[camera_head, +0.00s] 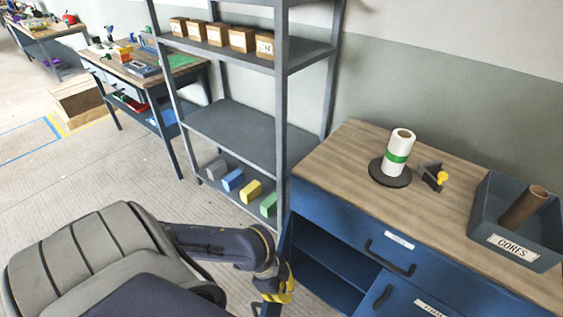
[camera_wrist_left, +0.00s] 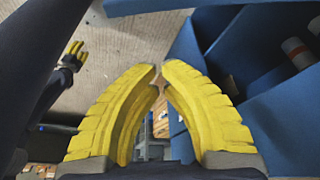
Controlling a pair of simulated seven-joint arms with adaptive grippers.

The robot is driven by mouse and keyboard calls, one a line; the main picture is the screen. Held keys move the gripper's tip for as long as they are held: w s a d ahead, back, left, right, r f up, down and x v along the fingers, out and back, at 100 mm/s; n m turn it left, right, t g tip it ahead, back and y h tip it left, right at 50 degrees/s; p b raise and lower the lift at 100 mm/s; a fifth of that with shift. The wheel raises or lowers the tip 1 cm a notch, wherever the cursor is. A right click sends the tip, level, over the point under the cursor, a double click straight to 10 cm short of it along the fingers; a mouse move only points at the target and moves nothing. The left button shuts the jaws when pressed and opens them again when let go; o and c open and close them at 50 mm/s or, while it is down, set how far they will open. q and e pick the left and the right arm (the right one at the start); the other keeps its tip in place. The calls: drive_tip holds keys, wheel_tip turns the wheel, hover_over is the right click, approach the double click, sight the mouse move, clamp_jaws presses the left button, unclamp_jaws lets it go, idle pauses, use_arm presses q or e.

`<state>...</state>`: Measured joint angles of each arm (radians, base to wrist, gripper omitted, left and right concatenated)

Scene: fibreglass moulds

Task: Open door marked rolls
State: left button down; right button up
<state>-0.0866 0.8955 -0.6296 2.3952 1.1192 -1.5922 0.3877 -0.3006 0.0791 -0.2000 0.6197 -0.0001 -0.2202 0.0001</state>
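The blue cabinet (camera_head: 345,215) stands at the right with a wooden top. Its left compartment is open, showing a shelf inside. A narrow blue panel (camera_head: 286,238), apparently the compartment's door seen nearly edge-on, stands out at its left side. No label reading "rolls" is legible. My left gripper (camera_head: 278,288) is low by this panel, outside the opening. In the left wrist view its yellow fingertips (camera_wrist_left: 160,68) nearly meet, with nothing seen between them.
The cabinet's drawer (camera_head: 355,232) and right door (camera_head: 400,300) are closed, with handles. On top are a white roll (camera_head: 398,155) with a green band, a tape dispenser (camera_head: 432,177) and a CORES bin (camera_head: 515,220). A grey shelf rack (camera_head: 235,135) stands close left.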

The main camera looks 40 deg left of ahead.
use_arm(q)
wheel_tip(320, 180, down, 7)
drive_tip(key=a, duration=0.1)
drive_tip(key=shift+s+a+r, duration=0.15)
drive_tip(key=shift+s+a, duration=0.05)
drive_tip(key=shift+s, duration=0.2)
drive_tip(key=shift+a, duration=0.1)
idle(0.5)
